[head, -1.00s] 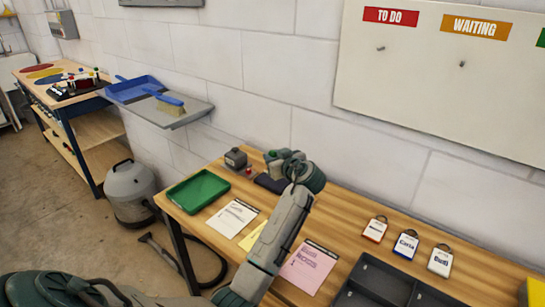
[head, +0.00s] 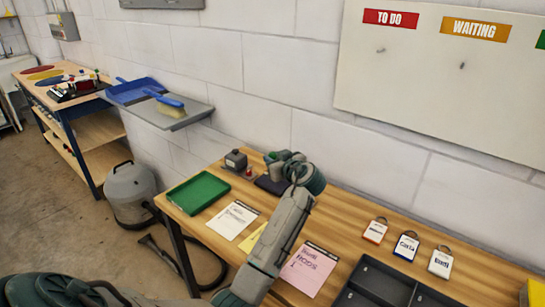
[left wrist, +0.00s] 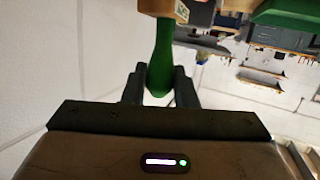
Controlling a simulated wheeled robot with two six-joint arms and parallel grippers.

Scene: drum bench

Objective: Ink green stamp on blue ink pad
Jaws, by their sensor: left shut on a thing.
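My left gripper (head: 276,160) is at the back of the wooden bench, shut on the green stamp. In the left wrist view, the stamp's green handle (left wrist: 161,50) is between the fingers of my left gripper (left wrist: 158,80), with part of its wooden block (left wrist: 168,8) at the top edge. In the head view, the dark blue ink pad (head: 270,186) lies just below the gripper in the picture, partly covered by my arm. I cannot tell whether the stamp touches the pad. My right gripper is not in view.
A small grey box (head: 235,160) and a red-topped item (head: 249,172) stand left of the pad. A green tray (head: 197,193), papers (head: 233,220), a pink sheet (head: 308,268), key tags (head: 406,246) and a dark tray (head: 378,282) lie on the bench. A wall stands close behind.

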